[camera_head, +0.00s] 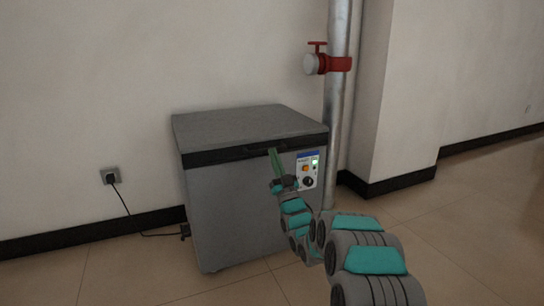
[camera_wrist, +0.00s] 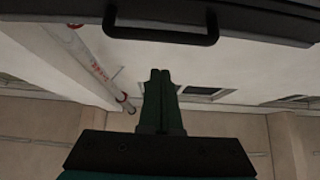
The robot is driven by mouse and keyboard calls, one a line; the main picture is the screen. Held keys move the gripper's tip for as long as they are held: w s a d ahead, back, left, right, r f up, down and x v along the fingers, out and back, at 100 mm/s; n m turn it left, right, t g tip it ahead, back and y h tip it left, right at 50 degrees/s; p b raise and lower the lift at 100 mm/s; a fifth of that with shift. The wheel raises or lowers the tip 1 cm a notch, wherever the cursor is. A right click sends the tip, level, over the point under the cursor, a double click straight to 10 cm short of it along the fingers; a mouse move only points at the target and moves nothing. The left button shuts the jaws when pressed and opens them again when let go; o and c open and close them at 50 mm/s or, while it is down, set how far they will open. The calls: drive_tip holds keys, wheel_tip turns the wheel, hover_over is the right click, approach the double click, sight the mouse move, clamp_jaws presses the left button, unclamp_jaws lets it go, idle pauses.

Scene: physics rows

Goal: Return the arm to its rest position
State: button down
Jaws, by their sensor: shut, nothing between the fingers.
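My arm reaches from the lower right of the head view toward a grey chest-like appliance. My gripper (camera_head: 273,152) is at the front of it, just below the dark band under the lid, left of the control panel. In the wrist view my gripper (camera_wrist: 160,75) points up, its two green fingers together with nothing between them. Its tips show below a dark handle (camera_wrist: 160,38) on the appliance's edge. I cannot tell whether the fingers touch the handle or front.
The grey appliance (camera_head: 225,215) stands against the wall with its lid down. Its control panel (camera_head: 307,170) has an orange switch and a knob. A metal pipe (camera_head: 338,100) with a red valve (camera_head: 318,60) stands behind it. A cord runs to a wall socket (camera_head: 109,176). Floor at left is clear.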

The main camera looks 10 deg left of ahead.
drive_tip(key=s+d+f+m+g+h, duration=0.1)
drive_tip(key=s+d+f+g+h, duration=0.3)
drive_tip(key=d, duration=0.3)
drive_tip(key=s+d+f+m+g+h, duration=0.2)
drive_tip(key=d+f+g+h, duration=0.1)
drive_tip(key=d+h, duration=0.25)
drive_tip(key=s+d+f+m+g+h, duration=0.1)
drive_tip(key=s+d+f+g, duration=0.2)
drive_tip(key=s, duration=0.6)
drive_tip(key=s+d+f+g+h, duration=0.1)
drive_tip(key=s+d+g, duration=0.3)
drive_tip(key=s, duration=0.5)
drive_tip(key=s+d+f+m+g+h, duration=0.1)
drive_tip(key=s+d+f+g+h, duration=0.3)
drive_tip(key=s, duration=0.6)
drive_tip(key=s+d+r+m+g+y+p, duration=0.1)
drive_tip(key=s+d+r+g, duration=0.15)
drive_tip(key=s, duration=1.25)
drive_tip(key=s+d+r+g+y+p, duration=0.1)
drive_tip(key=s+g, duration=0.3)
drive_tip(key=s, duration=1)
drive_tip(key=s+p+v, duration=0.2)
drive_tip(key=p+v, duration=0.9)
drive_tip(key=shift+r+p, duration=0.3)
drive_tip(key=shift+r, duration=0.2)
drive_tip(key=shift+a+t, duration=0.1)
drive_tip(key=shift+t, duration=0.15)
